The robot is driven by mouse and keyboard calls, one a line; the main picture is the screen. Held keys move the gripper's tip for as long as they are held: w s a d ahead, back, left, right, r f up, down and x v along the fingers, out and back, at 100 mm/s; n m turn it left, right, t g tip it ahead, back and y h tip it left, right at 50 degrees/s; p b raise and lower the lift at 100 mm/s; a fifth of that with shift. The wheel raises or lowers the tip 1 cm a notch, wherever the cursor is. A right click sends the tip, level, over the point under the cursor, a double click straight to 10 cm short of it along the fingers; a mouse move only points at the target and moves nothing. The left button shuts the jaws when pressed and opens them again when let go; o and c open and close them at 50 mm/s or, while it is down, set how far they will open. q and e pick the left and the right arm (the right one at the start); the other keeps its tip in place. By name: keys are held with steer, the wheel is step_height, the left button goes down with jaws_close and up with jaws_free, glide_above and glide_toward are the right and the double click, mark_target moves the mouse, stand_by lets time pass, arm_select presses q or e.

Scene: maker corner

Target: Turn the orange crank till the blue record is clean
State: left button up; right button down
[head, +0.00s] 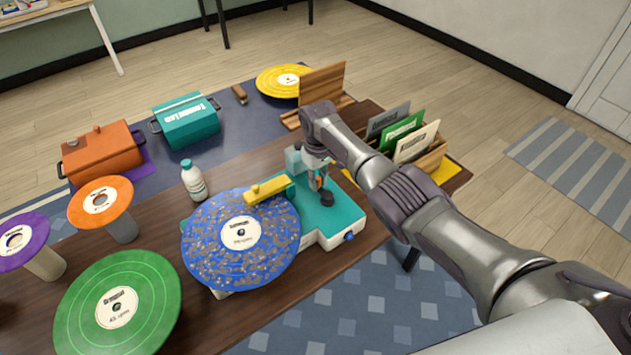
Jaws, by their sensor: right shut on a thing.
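The blue record (267,266) lies flat on the teal-and-white machine (340,215), covered with many grey-brown specks around its white label. A yellow bar (267,191) reaches over the record's far edge. My right gripper (321,183) points down over the machine's teal top, to the right of the record. It is shut on the orange crank (318,182), of which only a small orange part shows between the fingers. A dark round knob sits just below the fingertips. My left gripper is not in view.
A white bottle (194,184) stands close behind the record. Green (150,310), orange (85,208) and purple (38,228) records are at left. Orange (103,158) and teal (188,125) boxes, a yellow record (270,85) and a wooden sleeve rack (432,158) stand farther back.

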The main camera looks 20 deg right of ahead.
steer(key=m, duration=0.2)
steer(key=d+m, duration=0.1)
steer(key=shift+w+d+r+m, duration=0.15)
steer(key=shift+w+m, duration=0.1)
steer(key=shift+m, duration=0.15)
steer(key=shift+d+m+p, duration=0.25)
steer(key=shift+d+m, duration=0.05)
steer(key=shift+m, duration=0.6)
steer(key=shift+d+m+p, duration=0.25)
steer(key=shift+m, duration=0.65)
steer(key=shift+d, duration=0.1)
steer(key=c, duration=1.1)
jaws_free()
steer(key=shift+o, duration=0.2)
step_height(320, 180, up, 12)
